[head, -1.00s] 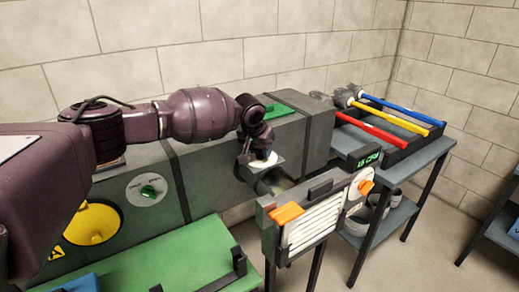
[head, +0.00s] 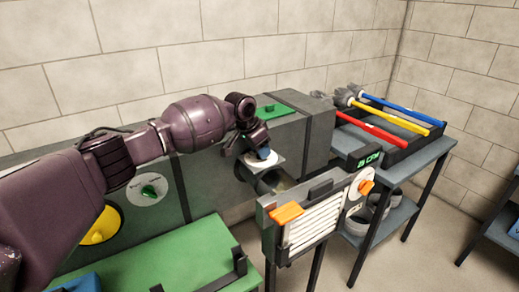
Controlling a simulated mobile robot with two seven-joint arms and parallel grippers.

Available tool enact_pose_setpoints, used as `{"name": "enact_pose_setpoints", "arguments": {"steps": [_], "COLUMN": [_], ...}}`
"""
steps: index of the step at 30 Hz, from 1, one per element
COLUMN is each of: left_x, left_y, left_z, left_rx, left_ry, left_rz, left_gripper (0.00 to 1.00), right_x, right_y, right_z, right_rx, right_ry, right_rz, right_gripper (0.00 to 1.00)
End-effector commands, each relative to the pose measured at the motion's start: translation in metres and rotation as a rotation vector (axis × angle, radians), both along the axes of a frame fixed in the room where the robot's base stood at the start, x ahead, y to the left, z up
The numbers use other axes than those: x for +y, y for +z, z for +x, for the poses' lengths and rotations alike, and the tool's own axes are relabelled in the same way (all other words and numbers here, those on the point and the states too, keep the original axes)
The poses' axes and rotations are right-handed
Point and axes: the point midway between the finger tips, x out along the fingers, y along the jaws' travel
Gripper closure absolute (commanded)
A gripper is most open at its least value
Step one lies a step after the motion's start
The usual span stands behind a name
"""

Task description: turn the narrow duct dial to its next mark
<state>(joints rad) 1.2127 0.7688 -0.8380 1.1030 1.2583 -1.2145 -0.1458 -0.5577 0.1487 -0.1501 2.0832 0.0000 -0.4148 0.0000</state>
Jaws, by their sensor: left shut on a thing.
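A blue knob (head: 263,152) on a pale plate (head: 268,164) sits above the small open end of the duct (head: 270,180). I take it for the narrow duct dial. My left gripper (head: 259,149) is at this knob and shut on it, and the fingers hide part of it. The dial's marks are hidden or too small to read. A small display (head: 367,158) on the right shows green figures ending in CFM. My right gripper is not in view.
A slatted grille unit (head: 315,227) with an orange handle (head: 287,213) and an orange knob (head: 366,187) stands in front. A green-knobbed dial (head: 148,190) and a yellow disc (head: 102,226) are left. Brushes lie in a dark tray (head: 398,150) at right.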

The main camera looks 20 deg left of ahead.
Motion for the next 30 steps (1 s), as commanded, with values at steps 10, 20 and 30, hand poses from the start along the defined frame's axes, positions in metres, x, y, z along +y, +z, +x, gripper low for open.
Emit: {"name": "enact_pose_setpoints", "arguments": {"steps": [10,20,30], "left_x": [0.0,0.0,0.008], "left_y": [-0.002,-0.001,0.036], "left_z": [-0.001,0.0,-0.011], "left_rx": [0.003,0.001,-0.005], "left_ry": [-0.002,0.0,0.0], "left_rz": [0.001,0.0,0.0], "left_gripper": [0.45,0.3,0.3], "right_x": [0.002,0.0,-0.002], "right_y": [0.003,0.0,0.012], "right_z": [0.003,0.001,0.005], "right_rx": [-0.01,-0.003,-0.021], "right_ry": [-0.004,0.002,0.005], "right_rz": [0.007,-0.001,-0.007], "right_gripper": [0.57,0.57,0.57]}}
